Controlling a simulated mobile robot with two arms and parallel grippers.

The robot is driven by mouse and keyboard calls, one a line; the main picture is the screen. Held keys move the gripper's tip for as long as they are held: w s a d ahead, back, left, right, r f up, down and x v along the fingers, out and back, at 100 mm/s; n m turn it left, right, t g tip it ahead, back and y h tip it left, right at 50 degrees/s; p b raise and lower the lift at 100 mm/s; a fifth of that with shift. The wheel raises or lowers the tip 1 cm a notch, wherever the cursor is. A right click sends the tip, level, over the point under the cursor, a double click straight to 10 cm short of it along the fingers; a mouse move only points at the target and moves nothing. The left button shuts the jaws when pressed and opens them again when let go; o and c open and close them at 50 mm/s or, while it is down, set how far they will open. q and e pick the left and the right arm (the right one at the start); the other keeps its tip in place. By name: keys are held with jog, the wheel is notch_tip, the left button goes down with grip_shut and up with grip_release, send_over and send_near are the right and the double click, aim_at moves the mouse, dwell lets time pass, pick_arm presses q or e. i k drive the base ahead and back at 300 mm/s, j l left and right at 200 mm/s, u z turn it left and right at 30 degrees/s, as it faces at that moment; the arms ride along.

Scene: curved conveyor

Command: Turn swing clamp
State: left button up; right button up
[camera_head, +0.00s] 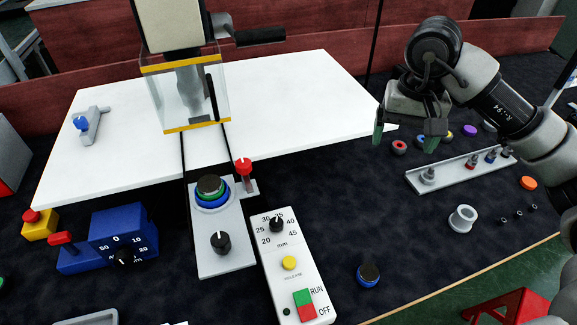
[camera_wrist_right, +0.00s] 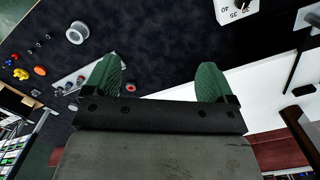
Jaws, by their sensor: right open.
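A red-knobbed clamp (camera_head: 244,168) on a small grey base stands beside the round black, green and blue stack (camera_head: 211,188) on the grey fixture plate (camera_head: 222,258). A grey lever piece with a blue knob (camera_head: 82,123) lies at the left of the white table top; I cannot tell which of the two is the swing clamp. My right gripper (camera_head: 408,132) is open and empty above the right end of the white table, well right of both. Its two green fingers also show apart in the right wrist view (camera_wrist_right: 156,82). My left gripper is not in view.
A machine head with a clear guard (camera_head: 190,95) hangs over the table behind the fixture. A white control panel (camera_head: 285,265) stands right of the fixture, a blue dial box (camera_head: 123,234) left. A grey rail with pegs (camera_head: 455,177) lies at the right. The dark mat between is mostly clear.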

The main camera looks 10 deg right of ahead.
aim_at(243, 167)
jog(key=k+j+u, duration=0.1)
jog(key=j+u, duration=0.45)
jog(key=u, duration=0.15)
jog(key=k+j, duration=0.05)
